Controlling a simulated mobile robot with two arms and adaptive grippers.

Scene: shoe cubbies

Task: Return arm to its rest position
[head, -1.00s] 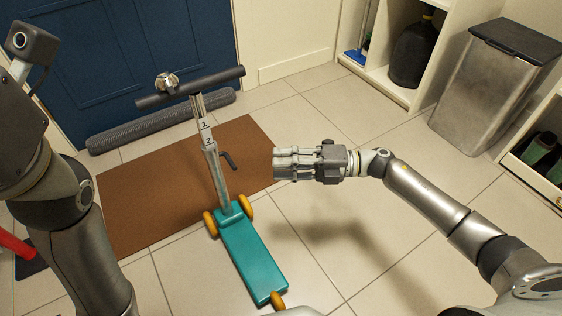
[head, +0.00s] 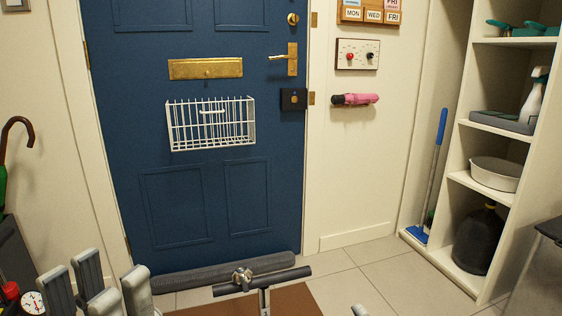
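My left gripper (head: 97,285) is at the bottom left of the head view, fingers pointing up. Its grey fingers stand apart with a gap between them, and nothing shows in the gap. Its palm and arm are below the frame. Of my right gripper, only a small grey tip (head: 360,311) shows at the bottom edge, so its fingers cannot be judged. The scooter's dark handlebar (head: 290,275) stands at the bottom middle, to the right of my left gripper and apart from it in the picture. The scooter's deck is out of view.
A blue door (head: 205,215) with a white wire basket (head: 211,124) stands ahead, a grey draught roll (head: 220,275) at its foot. An open shelf unit (head: 500,132) is at right, with a blue mop (head: 440,140) beside it. Clear tiles (head: 350,265) lie between.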

